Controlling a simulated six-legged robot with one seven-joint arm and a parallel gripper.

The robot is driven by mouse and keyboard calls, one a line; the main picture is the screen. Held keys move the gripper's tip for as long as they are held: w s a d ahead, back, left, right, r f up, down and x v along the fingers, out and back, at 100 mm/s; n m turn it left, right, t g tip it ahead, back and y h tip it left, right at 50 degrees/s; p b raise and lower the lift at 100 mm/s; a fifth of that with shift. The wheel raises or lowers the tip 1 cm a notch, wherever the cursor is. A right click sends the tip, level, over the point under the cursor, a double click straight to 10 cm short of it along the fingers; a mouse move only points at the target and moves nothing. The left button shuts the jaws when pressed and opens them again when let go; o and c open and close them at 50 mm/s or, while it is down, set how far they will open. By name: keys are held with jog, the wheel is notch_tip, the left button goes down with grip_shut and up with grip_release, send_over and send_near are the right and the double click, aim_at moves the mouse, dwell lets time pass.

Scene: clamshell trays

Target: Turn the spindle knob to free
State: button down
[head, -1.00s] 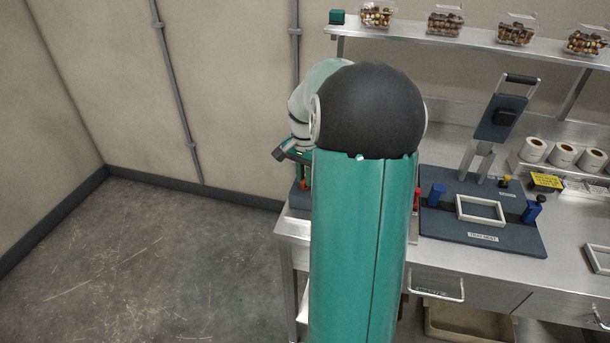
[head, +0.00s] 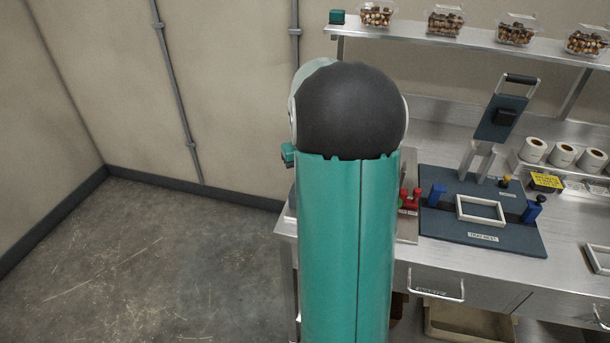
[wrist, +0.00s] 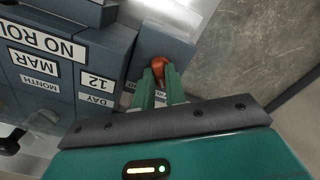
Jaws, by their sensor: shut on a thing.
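The spindle knob (wrist: 158,64) is a small orange knob on a dark blue-grey block in the wrist view. My gripper (wrist: 159,75) has its two green fingers shut on the knob, one on each side. Part of the knob shows between and above the fingertips. Which way the knob is set cannot be read, as the print beside it is partly covered. In the head view my own arm hides the knob and the gripper.
A blue-grey housing (wrist: 98,55) with upside-down labels, "NO ROLL", "MAR" and "12", stands left of the knob. Red handles (head: 410,200) show right of my arm. A tray nest (head: 480,238) with a raised lid lies further right. Open floor (head: 150,265) is at left.

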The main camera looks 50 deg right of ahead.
jog(key=shift+n, duration=0.9)
jog(key=c, duration=1.4)
grip_release()
jog(key=shift+c, duration=0.2)
notch_tip(320, 180, up, 14)
